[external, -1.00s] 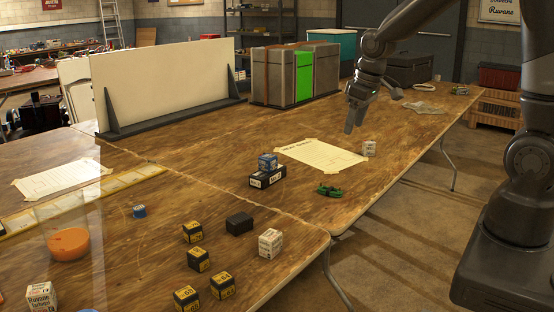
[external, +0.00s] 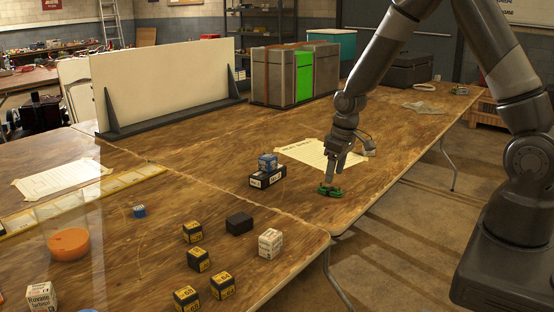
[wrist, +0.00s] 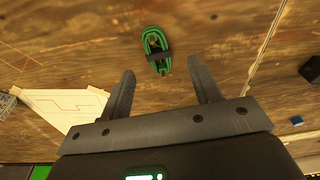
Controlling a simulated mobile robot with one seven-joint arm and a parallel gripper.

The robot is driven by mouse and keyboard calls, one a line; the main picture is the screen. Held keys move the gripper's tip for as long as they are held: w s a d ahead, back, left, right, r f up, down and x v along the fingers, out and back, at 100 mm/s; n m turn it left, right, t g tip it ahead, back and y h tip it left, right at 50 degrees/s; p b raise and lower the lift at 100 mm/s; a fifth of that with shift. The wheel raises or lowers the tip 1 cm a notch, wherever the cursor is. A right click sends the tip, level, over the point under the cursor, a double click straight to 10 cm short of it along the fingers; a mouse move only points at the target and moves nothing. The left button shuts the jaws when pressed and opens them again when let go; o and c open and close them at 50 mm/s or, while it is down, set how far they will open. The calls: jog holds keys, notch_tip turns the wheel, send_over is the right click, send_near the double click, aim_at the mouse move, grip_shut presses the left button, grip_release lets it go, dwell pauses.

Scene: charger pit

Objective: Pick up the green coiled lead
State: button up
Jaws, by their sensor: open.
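The green coiled lead (external: 329,191) lies on the wooden table near its front edge, beside the paper sheet. In the wrist view the lead (wrist: 157,50) is a green oval coil with a dark band around its middle. My gripper (external: 331,180) is low over the lead in the external view and partly covers it. In the wrist view my gripper (wrist: 167,80) has its two fingers apart with nothing between them. The lead lies just beyond the fingertips there, roughly centred between them.
A blue box sits on a black box (external: 267,177) to the left. Several small boxes stand at the front left. Bare table surrounds the lead.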

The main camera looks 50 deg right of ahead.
aim_at(330, 189)
jog(key=shift+w+d+f, duration=0.1)
jog(key=shift+w+f, duration=0.1)
jog(key=shift+f, duration=0.65)
jog(key=shift+w+a+f, duration=0.1)
jog(key=shift+w+f, duration=0.1)
jog(key=shift+f, duration=0.7)
jog(key=shift+w+d+f, duration=0.1)
jog(key=shift+w+f, duration=0.1)
jog(key=shift+f, duration=0.65)
jog(key=shift+c, duration=0.5)
jog(key=c, duration=1)
jog(key=shift+r, duration=0.1)
